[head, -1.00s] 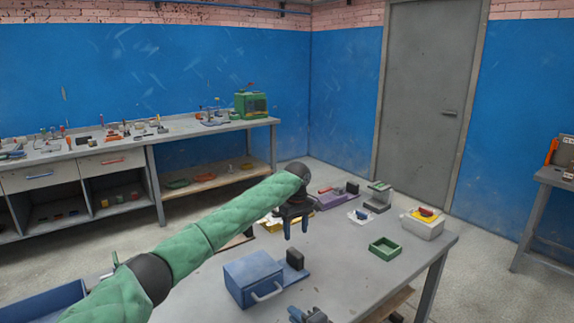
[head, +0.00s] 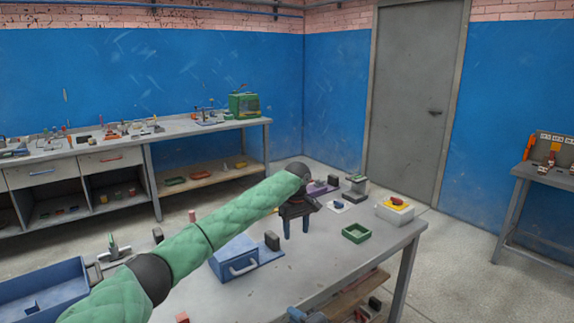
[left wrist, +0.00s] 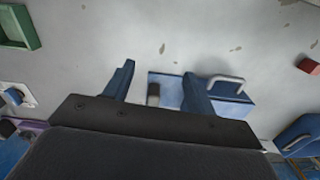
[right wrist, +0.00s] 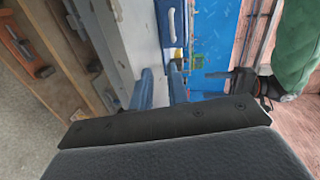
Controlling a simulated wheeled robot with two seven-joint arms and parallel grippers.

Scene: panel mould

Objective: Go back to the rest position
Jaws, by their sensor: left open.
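My left gripper (head: 296,234) hangs above the grey table (head: 330,265), empty, with its fingers apart and pointing down. In the left wrist view both fingers (left wrist: 158,85) are spread, with a blue box with a handle (left wrist: 230,90) beyond them. That blue box (head: 236,258) stands on the table left of the gripper in the head view. My right gripper (head: 307,316) shows only at the bottom edge of the head view, low by the table's front edge. In the right wrist view its fingers (right wrist: 161,88) are apart with nothing between them.
A green tray (head: 356,234) and a white box with a yellow top (head: 395,210) stand on the table's right. A blue bin (head: 45,290) is at the lower left. A wooden shelf (head: 345,297) lies under the table.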

